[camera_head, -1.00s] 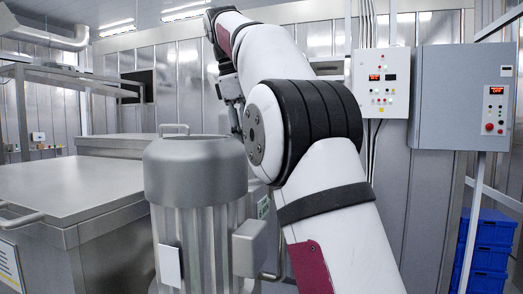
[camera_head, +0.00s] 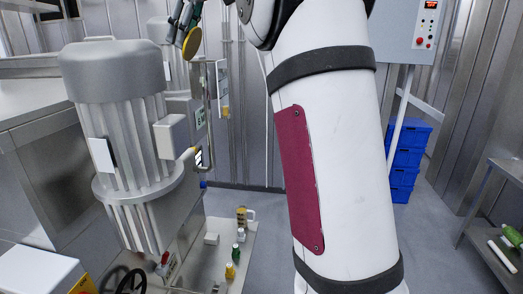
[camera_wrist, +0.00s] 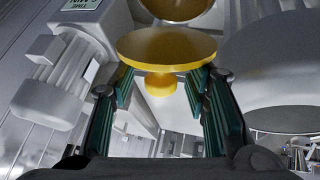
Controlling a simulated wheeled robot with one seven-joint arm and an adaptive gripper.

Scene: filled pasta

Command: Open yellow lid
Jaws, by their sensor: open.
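The yellow lid (camera_wrist: 165,46) is a round disc with a small knob (camera_wrist: 161,85), in the upper middle of the wrist view. My gripper (camera_wrist: 160,84) is open, with one finger on each side of the knob. I cannot tell whether either finger touches it. In the head view, the yellow lid (camera_head: 192,43) shows tilted, just below my gripper (camera_head: 184,20) at the top. A round brownish-gold surface (camera_wrist: 176,7) lies just beyond the lid in the wrist view; I cannot tell whether it is an opening.
A large grey motor housing (camera_head: 115,75) stands at left in the head view. Several small bottles, one yellow (camera_head: 230,270), stand on a low platform. Blue crates (camera_head: 408,150) are stacked at right, and a metal table (camera_head: 495,200) stands at the right edge. Floor between is clear.

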